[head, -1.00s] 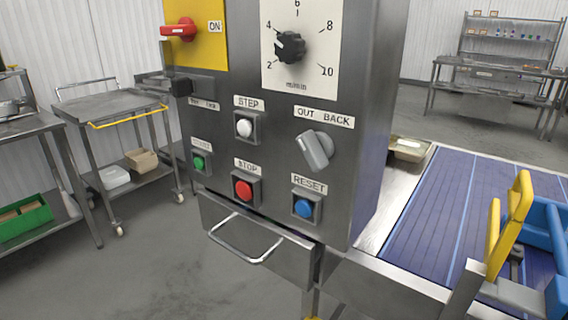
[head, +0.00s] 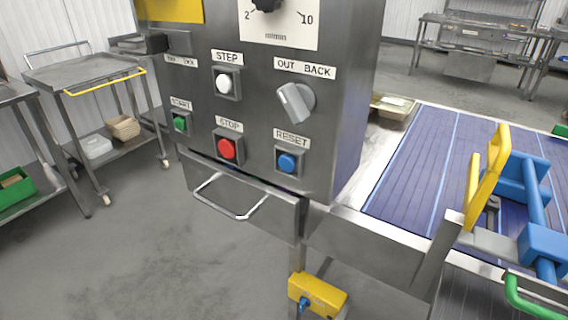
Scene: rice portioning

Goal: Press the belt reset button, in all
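A blue button (head: 287,162) sits in a square metal housing under the label RESET, at the lower right of the steel control panel (head: 255,118). Nothing touches it or stands in front of it. A red button (head: 227,148) labelled STOP is to its left, and a green button (head: 180,123) labelled START is further left. A yellow box (head: 317,294) with a small blue part on its front is low down, below the belt frame; whether that part is a button I cannot tell. My gripper is not in view.
A white STEP button (head: 223,83) and a grey OUT/BACK switch (head: 296,103) are above. A drawer handle (head: 232,199) juts out below the panel. The floor at front left is clear.

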